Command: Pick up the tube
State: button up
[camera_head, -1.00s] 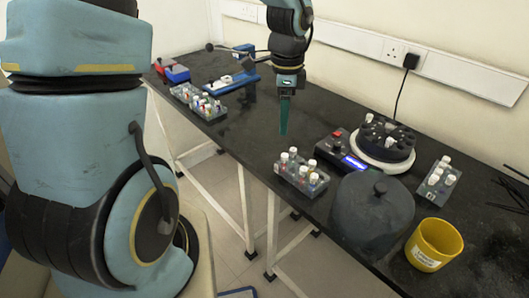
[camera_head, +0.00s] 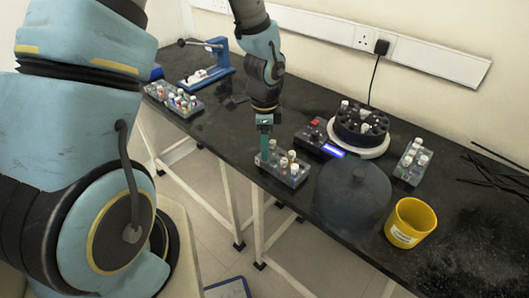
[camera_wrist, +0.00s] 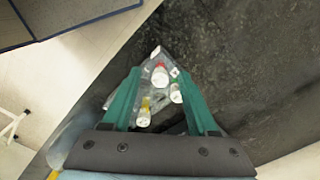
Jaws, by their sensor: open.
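A clear rack (camera_head: 277,173) near the table's front edge holds several capped tubes, among them a white-capped tube (camera_head: 292,155). My gripper (camera_head: 265,155) is over the left part of this rack, green fingers pointing down. In the wrist view my gripper (camera_wrist: 159,72) is open, with a red-and-white-capped tube (camera_wrist: 160,76), a yellow-capped tube (camera_wrist: 144,113) and a white-capped tube (camera_wrist: 175,93) showing between the fingers. No tube is held. I cannot tell which tube is meant, or whether the fingers touch the rack.
A second tube rack (camera_head: 173,100) stands at the far left and a third (camera_head: 412,163) at the right. A centrifuge (camera_head: 360,132), its dark lid (camera_head: 350,195) and a yellow cup (camera_head: 410,222) stand to the right. Bare table lies between the left racks.

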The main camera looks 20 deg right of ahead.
jog(key=shift+f, duration=0.15)
grip_shut()
dwell(0.4)
